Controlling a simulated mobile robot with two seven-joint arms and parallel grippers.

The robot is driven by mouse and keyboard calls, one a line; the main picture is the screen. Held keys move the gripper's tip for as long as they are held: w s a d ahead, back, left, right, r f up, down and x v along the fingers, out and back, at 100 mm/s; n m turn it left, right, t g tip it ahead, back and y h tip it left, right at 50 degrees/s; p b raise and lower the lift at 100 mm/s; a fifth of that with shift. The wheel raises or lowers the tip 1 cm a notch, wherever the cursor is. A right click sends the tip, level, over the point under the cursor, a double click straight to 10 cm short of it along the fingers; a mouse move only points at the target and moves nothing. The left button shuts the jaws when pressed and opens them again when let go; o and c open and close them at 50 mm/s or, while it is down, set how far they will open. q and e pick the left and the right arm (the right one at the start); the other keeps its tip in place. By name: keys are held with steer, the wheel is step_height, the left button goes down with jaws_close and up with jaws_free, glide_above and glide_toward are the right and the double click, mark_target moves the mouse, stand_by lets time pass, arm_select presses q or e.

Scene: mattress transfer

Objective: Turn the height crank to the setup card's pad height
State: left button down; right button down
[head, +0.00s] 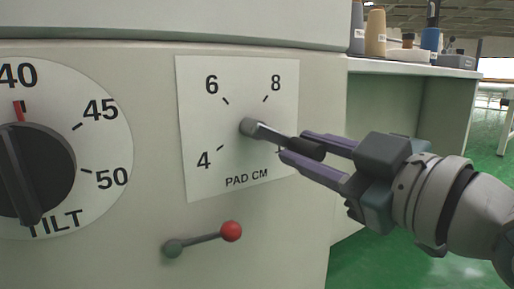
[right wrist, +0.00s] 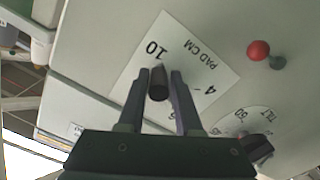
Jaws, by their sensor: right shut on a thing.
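The height crank (head: 252,127) is mounted on a white PAD CM plate (head: 200,105) marked 4, 6 and 8. Its arm points right and slightly down from the hub, to a dark handle (head: 311,148). My right gripper (head: 293,146) is shut on this handle. In the right wrist view the handle (right wrist: 159,84) sits between the two fingers, and a 10 shows on the plate (right wrist: 135,75) close by. In the head view the gripper covers most of that mark. No setup card is visible. My left gripper is not in view.
A black TILT knob (head: 40,170) on a round dial is at the left, its pointer at 40. A small lever with a red ball (head: 231,231) sits below the plate. A counter with bottles and spools (head: 375,33) stands at the back right. Green floor (head: 370,262) is clear.

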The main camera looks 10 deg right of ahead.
steer(key=shift+r, duration=0.1)
steer(key=shift+r+m+p, duration=0.1)
steer(key=shift+m+p, duration=0.3)
steer(key=shift+p, duration=0.4)
steer(key=shift+a, duration=0.1)
steer(key=shift+f, duration=0.25)
steer(key=c, duration=0.7)
jaws_free()
steer(key=p+v, duration=0.3)
steer(key=v, duration=0.7)
